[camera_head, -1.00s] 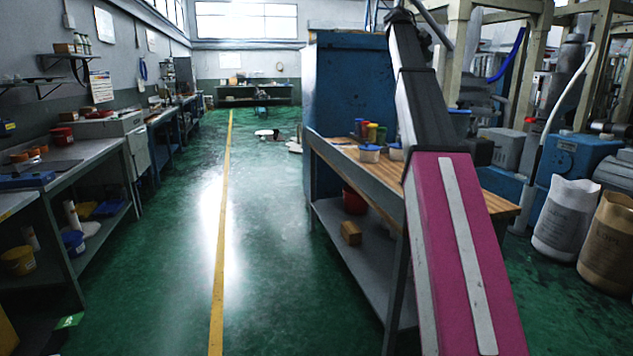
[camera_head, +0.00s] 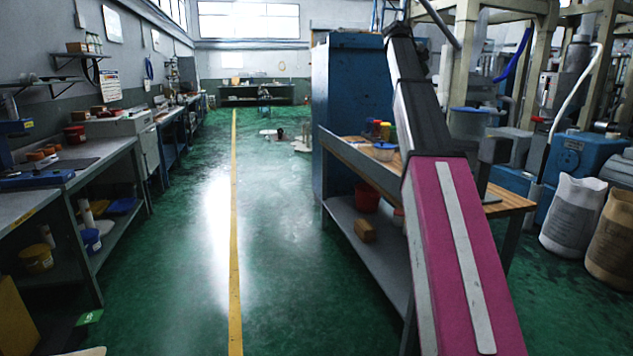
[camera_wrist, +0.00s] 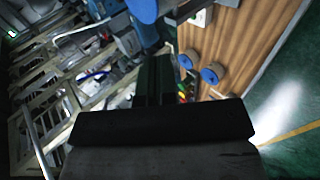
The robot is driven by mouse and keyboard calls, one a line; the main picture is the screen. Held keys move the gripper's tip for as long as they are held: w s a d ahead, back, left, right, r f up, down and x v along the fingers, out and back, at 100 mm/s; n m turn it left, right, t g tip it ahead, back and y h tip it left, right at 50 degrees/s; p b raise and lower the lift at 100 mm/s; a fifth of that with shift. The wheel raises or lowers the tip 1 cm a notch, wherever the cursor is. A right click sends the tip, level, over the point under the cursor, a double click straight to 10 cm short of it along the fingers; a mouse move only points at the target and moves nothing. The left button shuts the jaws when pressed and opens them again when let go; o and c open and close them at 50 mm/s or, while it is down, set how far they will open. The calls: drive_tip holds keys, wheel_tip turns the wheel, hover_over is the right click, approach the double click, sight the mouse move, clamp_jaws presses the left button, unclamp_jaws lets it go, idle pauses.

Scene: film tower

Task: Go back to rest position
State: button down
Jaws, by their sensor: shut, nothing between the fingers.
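My gripper (camera_wrist: 159,62) shows in the wrist view as two dark fingers close together, shut with nothing between them. In that view it is over or beside the wooden-topped workbench (camera_wrist: 232,32), with blue-lidded tubs (camera_wrist: 210,74) lying to the right of the fingers. In the head view my pink and black arm reaches up across the right half of the picture, in front of the workbench (camera_head: 350,158). My fingertips cannot be made out in the head view.
A blue cabinet (camera_head: 350,95) stands behind the workbench. Sacks (camera_head: 573,215) and machinery (camera_head: 575,165) are on the right. Grey benches (camera_head: 105,160) line the left wall. The green floor along the yellow line (camera_head: 235,225) is clear nearby; small items lie farther back.

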drive_tip(key=s+a+f+y, duration=0.1)
drive_tip(key=s+a+f, duration=0.2)
drive_tip(key=f, duration=1.2)
drive_tip(key=s+a+f+y, duration=0.2)
drive_tip(key=s+a+f, duration=0.1)
drive_tip(key=f, duration=1.1)
drive_tip(key=s+a+f+y, duration=0.1)
drive_tip(key=s+a+f, duration=0.2)
drive_tip(key=f, duration=1.2)
drive_tip(key=s+a+f+m+g+y, duration=0.1)
drive_tip(key=s+a+f, duration=0.2)
drive_tip(key=s+f, duration=0.6)
drive_tip(key=s+a+f+m+g+y, duration=0.1)
drive_tip(key=s+a+f, duration=0.3)
drive_tip(key=s+f, duration=0.6)
drive_tip(key=s+a+f+m+g+y, duration=0.1)
drive_tip(key=s+a+f+y, duration=0.2)
drive_tip(key=s+f, duration=0.6)
drive_tip(key=shift+s+a+f, duration=0.2)
drive_tip(key=shift+s+f, duration=0.05)
drive_tip(key=shift+f, duration=0.65)
